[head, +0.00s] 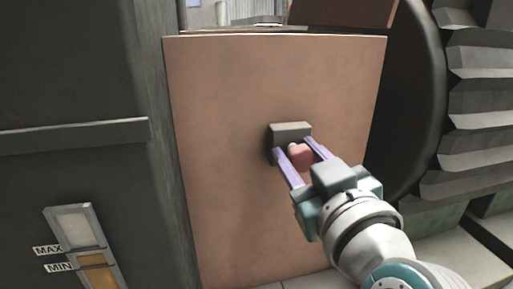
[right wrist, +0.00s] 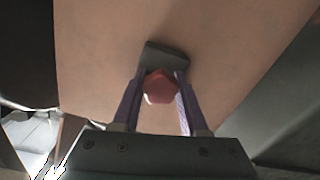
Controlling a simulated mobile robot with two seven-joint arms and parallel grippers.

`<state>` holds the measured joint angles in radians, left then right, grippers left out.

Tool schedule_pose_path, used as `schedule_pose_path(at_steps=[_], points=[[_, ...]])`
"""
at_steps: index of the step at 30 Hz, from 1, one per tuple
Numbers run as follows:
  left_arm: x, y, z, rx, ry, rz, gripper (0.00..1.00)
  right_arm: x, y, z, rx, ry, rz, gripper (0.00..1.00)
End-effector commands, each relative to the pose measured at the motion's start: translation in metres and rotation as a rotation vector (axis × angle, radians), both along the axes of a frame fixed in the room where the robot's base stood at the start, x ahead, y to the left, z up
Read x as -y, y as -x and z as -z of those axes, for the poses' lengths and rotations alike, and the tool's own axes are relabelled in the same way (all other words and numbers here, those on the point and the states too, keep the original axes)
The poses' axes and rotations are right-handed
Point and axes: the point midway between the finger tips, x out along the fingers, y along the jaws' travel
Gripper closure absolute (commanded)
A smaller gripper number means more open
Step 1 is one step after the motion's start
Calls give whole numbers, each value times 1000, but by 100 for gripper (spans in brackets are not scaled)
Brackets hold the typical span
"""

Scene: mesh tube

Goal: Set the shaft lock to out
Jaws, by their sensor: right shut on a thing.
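The shaft lock is a red knob (head: 301,157) on a dark grey block (head: 290,131) fixed to a flat copper-brown panel (head: 230,180). My right gripper (head: 292,147) reaches up to it from the lower right, with one purple finger on each side of the knob. In the right wrist view the red knob (right wrist: 160,87) sits between the two fingertips (right wrist: 161,82), in front of the grey block (right wrist: 164,57). The gripper is shut on the knob. The far ends of the fingers are close to the block. My left gripper is not in view.
A dark cabinet (head: 70,90) stands at the left, with a gauge marked MAX and MIN (head: 80,245) low on it. A dark round flange (head: 415,100) and a large ribbed part (head: 485,110) stand at the right. The panel around the lock is bare.

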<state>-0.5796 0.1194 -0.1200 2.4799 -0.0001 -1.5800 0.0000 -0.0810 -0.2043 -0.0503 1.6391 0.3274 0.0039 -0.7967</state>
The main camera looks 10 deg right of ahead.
Motion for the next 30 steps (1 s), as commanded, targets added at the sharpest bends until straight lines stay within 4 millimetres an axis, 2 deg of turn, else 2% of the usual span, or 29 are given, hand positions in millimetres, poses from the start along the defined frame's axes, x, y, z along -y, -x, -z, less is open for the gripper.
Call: schedule_pose_path(at_steps=[23,30], points=[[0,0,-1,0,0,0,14,0,1,0,-1,1,1,100],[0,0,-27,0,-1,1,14,1,30,-3,-3,4,0,100]])
